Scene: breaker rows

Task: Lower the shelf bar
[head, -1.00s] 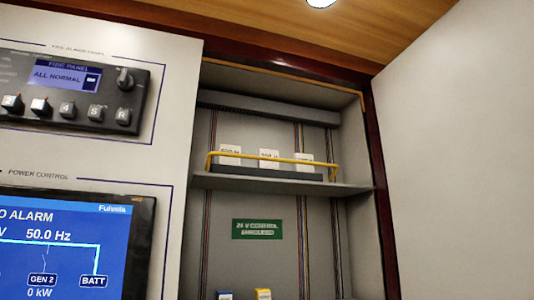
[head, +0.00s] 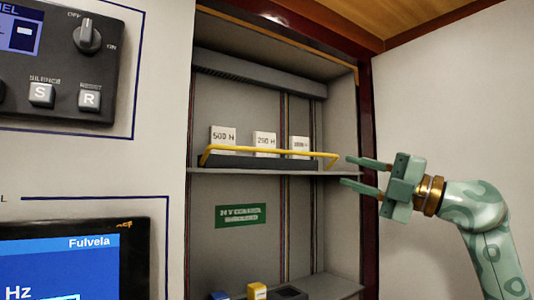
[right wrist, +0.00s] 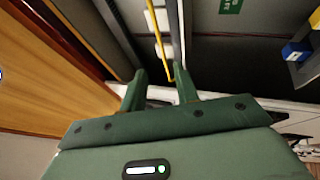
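The yellow shelf bar (head: 270,151) runs along the front of the upper shelf (head: 230,172) in the cabinet, in front of white labelled blocks. It stands raised above the shelf edge, with its right end bent toward the room. My right gripper (head: 352,171) is open and empty, just right of the bar's right end and apart from it in the head view. In the right wrist view the bar (right wrist: 158,40) runs down to a bent end near the gap between my open fingers (right wrist: 161,85). My left gripper is in no view.
White blocks (head: 265,142) stand on the upper shelf behind the bar. A lower shelf holds a yellow block (head: 257,291) and a blue one. The cabinet's dark red frame (head: 370,235) stands behind my right gripper. A control panel (head: 75,60) and screen (head: 75,270) are at left.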

